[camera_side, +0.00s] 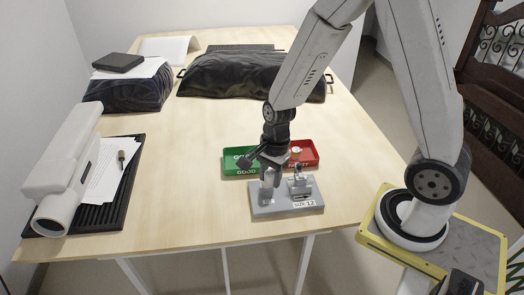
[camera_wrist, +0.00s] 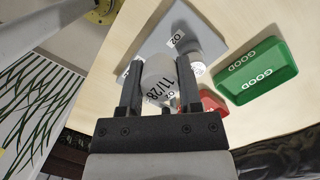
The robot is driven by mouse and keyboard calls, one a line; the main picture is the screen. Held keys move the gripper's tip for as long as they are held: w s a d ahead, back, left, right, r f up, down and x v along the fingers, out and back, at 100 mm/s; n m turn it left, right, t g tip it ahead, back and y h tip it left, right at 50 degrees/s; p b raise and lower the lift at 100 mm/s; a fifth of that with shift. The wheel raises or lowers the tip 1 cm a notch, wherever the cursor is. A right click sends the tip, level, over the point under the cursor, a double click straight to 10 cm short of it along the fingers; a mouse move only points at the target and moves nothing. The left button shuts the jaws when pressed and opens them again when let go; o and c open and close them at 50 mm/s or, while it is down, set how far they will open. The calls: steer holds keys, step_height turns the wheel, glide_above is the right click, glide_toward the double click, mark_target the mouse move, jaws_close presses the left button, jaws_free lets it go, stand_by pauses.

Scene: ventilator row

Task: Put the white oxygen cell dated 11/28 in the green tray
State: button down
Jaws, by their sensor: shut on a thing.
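My gripper (camera_wrist: 158,88) is shut on a white oxygen cell (camera_wrist: 160,78) marked 11/28, which sits between the two dark fingers in the wrist view. In the side view my gripper (camera_side: 268,176) points down at the left end of a grey block (camera_side: 286,205). I cannot tell whether the cell still touches the block. The green tray (camera_side: 232,172), marked GOOD, lies behind the block. It also shows at the right of the wrist view (camera_wrist: 283,75). My gripper is in front of this tray, not over it.
A red tray (camera_side: 314,158) adjoins the green one and holds a small white-and-orange thing (camera_side: 295,151). Another upright part (camera_side: 299,183) stands on the block. A white device (camera_side: 68,160) and papers lie left, dark bags (camera_side: 225,75) behind. The table's middle-left is clear.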

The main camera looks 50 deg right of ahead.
steer(key=w+d+r, duration=0.3)
steer(key=w+d, duration=0.2)
steer(key=d, duration=0.5)
steer(key=shift+w+d+f, duration=0.3)
steer(key=shift+w+f, duration=1.3)
steer(key=shift+w, duration=0.55)
steer(key=shift+w+d+f, duration=0.35)
steer(key=shift+w+f, duration=1.3)
steer(key=shift+w, duration=0.45)
steer(key=shift+w+d+f, duration=0.3)
steer(key=shift+w+f, duration=1.3)
steer(key=shift+w, duration=0.55)
steer(key=shift+f, duration=0.1)
steer(key=shift+w+f, duration=0.15)
steer(key=shift+w, duration=0.05)
steer(key=shift+w+f, duration=0.1)
steer(key=shift+f, duration=1.5)
steer(key=shift+f, duration=0.55)
